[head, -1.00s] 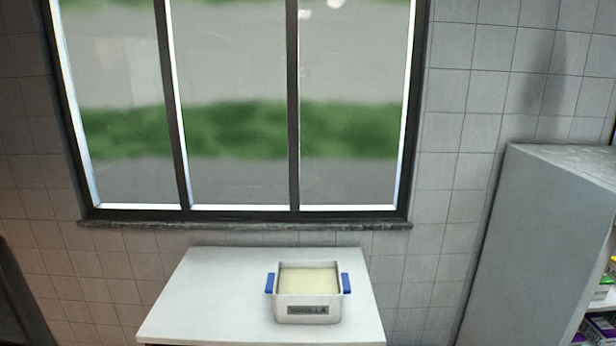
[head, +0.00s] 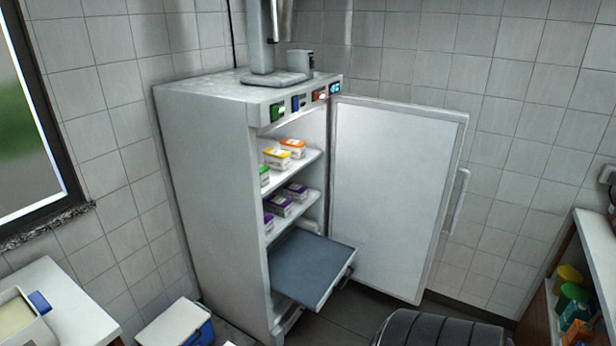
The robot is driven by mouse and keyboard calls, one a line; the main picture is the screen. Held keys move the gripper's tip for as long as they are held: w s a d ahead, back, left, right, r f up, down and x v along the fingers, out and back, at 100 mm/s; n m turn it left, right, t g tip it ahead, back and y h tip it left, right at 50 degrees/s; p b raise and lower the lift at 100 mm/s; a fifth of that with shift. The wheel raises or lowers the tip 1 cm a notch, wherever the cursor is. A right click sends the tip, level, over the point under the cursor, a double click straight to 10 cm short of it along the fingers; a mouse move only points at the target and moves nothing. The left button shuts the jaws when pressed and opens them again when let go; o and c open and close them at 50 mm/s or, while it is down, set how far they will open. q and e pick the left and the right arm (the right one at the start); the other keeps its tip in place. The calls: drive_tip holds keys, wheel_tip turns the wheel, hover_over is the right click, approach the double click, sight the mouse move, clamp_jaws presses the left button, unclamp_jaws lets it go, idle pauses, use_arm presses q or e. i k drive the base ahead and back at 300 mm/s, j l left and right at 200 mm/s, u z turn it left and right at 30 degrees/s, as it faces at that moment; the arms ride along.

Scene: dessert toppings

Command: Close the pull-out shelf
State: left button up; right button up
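The pull-out shelf (head: 309,264) is a flat blue-grey panel low in the open white fridge (head: 214,190). It sticks out well past the fridge front, towards the lower right, with a handle (head: 343,279) along its front edge. The fridge door (head: 393,195) stands wide open to the right of the shelf. Neither of my grippers is in the head view.
Small boxes (head: 292,148) stand on the upper fridge shelves. A white and blue cooler (head: 176,326) is on the floor at the fridge's left. A dark rounded seat (head: 440,330) is at the bottom right. A side shelf (head: 600,240) holds jars.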

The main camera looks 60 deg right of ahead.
sight(305, 268)
drive_tip(key=z, duration=2.1)
drive_tip(key=i+j+u, duration=0.2)
drive_tip(key=i, duration=0.65)
drive_tip(key=i+u, duration=0.15)
drive_tip(key=i, duration=0.7)
